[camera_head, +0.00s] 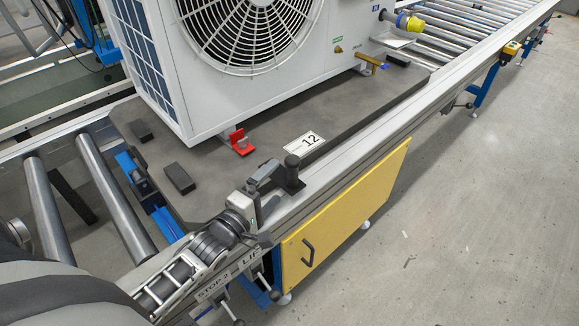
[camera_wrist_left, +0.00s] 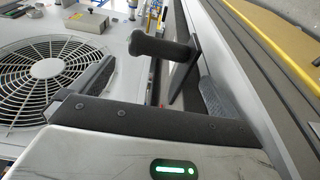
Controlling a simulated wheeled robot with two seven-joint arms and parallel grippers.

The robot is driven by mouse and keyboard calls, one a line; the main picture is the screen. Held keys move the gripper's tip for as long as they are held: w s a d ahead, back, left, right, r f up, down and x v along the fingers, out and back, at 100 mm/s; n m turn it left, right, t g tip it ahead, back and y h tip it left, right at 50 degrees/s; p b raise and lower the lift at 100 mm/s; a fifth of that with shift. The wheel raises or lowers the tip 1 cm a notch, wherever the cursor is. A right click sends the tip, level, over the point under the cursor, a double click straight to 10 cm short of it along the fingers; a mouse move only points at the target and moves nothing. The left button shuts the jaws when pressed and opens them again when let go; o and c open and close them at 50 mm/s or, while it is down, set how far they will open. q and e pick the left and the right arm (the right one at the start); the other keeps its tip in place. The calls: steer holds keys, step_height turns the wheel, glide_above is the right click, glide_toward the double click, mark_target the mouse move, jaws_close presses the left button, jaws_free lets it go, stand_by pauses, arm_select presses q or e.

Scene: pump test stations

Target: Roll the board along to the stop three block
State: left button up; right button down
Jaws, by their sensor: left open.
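The dark grey board (camera_head: 262,165) lies on the roller line, carries a white fan unit (camera_head: 215,60) and bears a label with the number 12 (camera_head: 304,142). A black upright handle (camera_head: 291,178) stands at its near edge, beside the rail. My left gripper (camera_head: 272,180) is at this handle, open. In the left wrist view the handle (camera_wrist_left: 165,46) shows between and beyond the fingers (camera_wrist_left: 155,95); I cannot tell whether either finger touches it. My right gripper is not in view. I cannot make out a stop three block; a rail label (camera_head: 215,291) reads "STOP 2".
Bare rollers (camera_head: 112,195) lie at the left, with a blue-and-black mechanism (camera_head: 145,185) by the board's left edge. More rollers (camera_head: 465,22) run to the upper right. A yellow panel (camera_head: 340,220) hangs below the rail (camera_head: 400,112). The floor at right is clear.

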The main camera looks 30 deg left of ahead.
mark_target(289, 169)
arm_select(q)
steer(key=w, duration=0.5)
steer(key=w+d+b, duration=0.1)
steer(key=w, duration=0.1)
steer(key=shift+w, duration=0.7)
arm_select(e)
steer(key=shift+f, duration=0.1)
